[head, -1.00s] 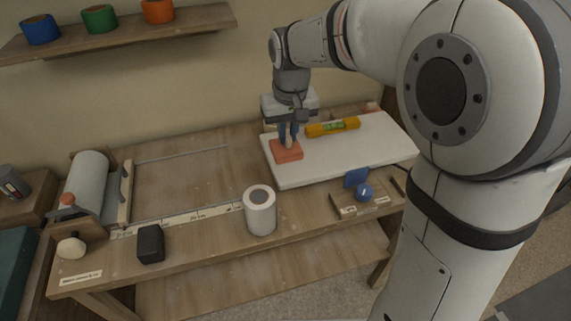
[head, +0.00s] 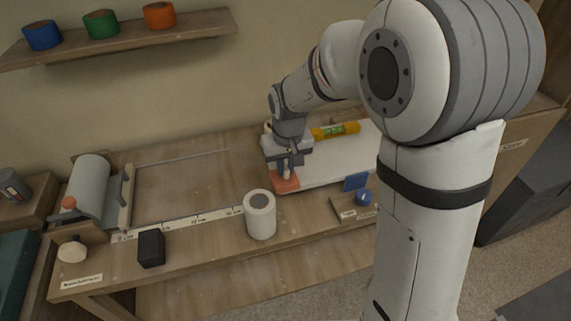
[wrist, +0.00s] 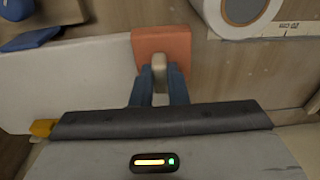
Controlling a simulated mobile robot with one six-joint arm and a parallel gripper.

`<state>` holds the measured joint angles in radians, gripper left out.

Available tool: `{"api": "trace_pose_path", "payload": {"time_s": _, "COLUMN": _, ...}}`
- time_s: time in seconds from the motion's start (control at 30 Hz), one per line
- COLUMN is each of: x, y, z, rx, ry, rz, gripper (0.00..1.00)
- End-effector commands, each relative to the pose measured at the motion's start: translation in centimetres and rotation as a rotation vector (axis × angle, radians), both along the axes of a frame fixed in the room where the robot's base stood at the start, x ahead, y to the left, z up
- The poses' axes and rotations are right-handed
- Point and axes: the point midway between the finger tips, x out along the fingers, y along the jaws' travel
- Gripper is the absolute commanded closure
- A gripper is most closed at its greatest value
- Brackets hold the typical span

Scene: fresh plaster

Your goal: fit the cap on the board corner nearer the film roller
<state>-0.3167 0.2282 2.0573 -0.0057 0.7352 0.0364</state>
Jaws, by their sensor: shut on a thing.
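My gripper (head: 285,173) is shut on the beige upright handle (wrist: 160,71) of a flat orange pad (wrist: 162,42). The orange pad also shows in the head view (head: 286,186), at the front left corner of the white board (head: 328,170). It covers that corner; whether it rests on it or hovers just above, I cannot tell. The film roller (head: 87,182), with a pale grey roll, stands at the table's left end. A blue flat piece (head: 355,181) and a blue knob (head: 363,197) are in front of the board; no other cap is clear.
A white cylinder (head: 260,215) stands close to the left of the board's front corner. A yellow level (head: 336,131) lies on the board's back part. A black block (head: 151,247) stands at the front left. The framed table area between roller and board is clear.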

Motion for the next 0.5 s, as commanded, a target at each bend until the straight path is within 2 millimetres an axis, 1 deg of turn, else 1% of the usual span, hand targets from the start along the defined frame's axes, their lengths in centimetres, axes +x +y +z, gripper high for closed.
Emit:
{"api": "trace_pose_path", "payload": {"time_s": 0.4, "x": 0.0, "y": -0.1, "z": -1.2, "rx": 0.0, "ry": 0.0, "rz": -0.001, "gripper": 1.0}}
{"api": "trace_pose_path", "payload": {"time_s": 0.5, "x": 0.0, "y": -0.1, "z": -1.2, "rx": 0.0, "ry": 0.0, "rz": -0.001, "gripper": 1.0}}
